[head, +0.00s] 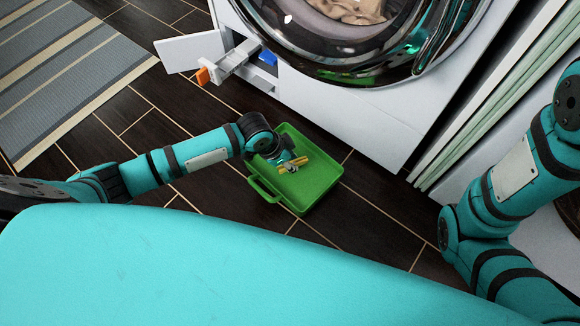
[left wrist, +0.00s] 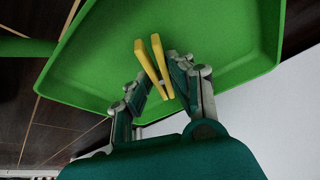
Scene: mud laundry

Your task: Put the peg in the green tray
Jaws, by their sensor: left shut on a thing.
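The green tray (head: 317,190) lies on the dark floor in front of the white washing machine. My left gripper (head: 288,166) is over the tray and shut on the yellow peg (head: 298,164). In the left wrist view, the two yellow legs of the peg (left wrist: 146,62) stick out beyond the fingertips (left wrist: 166,88), with the green tray floor (left wrist: 220,50) behind them. I cannot tell the exact gap between the peg and the tray floor. My right arm shows at the right, but its gripper is out of view.
A striped rug (head: 70,75) lies at the left. Bare floor surrounds the tray's left and near sides.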

